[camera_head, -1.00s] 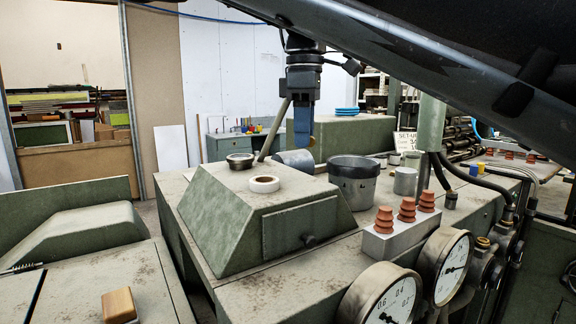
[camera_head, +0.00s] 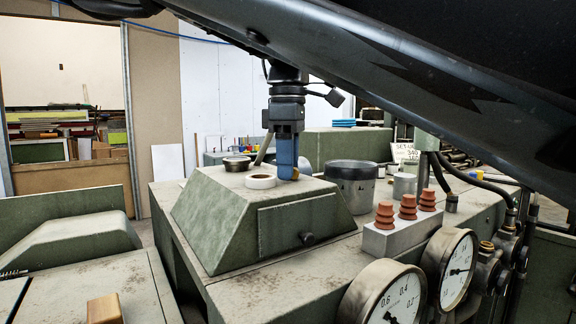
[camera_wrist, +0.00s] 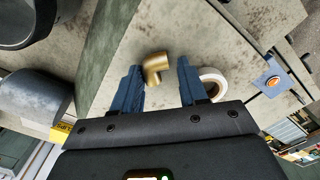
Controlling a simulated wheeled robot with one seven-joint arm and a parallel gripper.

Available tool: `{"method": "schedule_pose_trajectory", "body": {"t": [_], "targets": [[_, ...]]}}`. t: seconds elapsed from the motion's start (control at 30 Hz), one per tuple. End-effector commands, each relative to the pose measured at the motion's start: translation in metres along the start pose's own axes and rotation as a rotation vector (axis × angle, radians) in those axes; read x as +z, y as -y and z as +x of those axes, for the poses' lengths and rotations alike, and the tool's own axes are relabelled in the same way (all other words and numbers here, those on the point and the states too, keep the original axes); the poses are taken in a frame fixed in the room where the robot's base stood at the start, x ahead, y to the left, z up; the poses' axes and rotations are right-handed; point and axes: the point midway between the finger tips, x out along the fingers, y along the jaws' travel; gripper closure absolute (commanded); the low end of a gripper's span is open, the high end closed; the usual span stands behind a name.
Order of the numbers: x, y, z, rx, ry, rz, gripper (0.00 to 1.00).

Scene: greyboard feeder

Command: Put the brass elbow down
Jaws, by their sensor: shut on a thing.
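The brass elbow (camera_head: 296,174) is held at the tip of my gripper (camera_head: 286,172), low over the right part of the flat top of the green sloped housing (camera_head: 225,205). In the wrist view the elbow (camera_wrist: 155,67) shows between the two blue fingers (camera_wrist: 160,85), closer to the left one. I cannot tell whether the elbow touches the housing top. A white ring (camera_head: 261,181) lies on the same top, just left of my gripper; it also shows partly behind the right finger in the wrist view (camera_wrist: 213,79).
A dark-rimmed ring (camera_head: 237,163) sits at the back left of the housing top. A grey metal pot (camera_head: 352,190) stands to the right. Reddish ribbed insulators (camera_head: 407,206) on a grey block and round gauges (camera_head: 388,300) are at the front right. A wooden block (camera_head: 104,309) is at front left.

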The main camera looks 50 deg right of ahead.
Motion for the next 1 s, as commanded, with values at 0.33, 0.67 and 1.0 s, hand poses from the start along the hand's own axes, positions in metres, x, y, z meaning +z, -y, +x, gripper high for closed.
{"method": "schedule_pose_trajectory", "body": {"t": [0.33, 0.67, 1.0], "targets": [[0.0, 0.0, 0.003, 0.0, 0.0, 0.0, 0.46], [0.0, 0.0, -0.008, 0.0, 0.0, 0.0, 0.46], [0.0, 0.0, -0.059, 0.001, 0.0, 0.0, 0.46]]}}
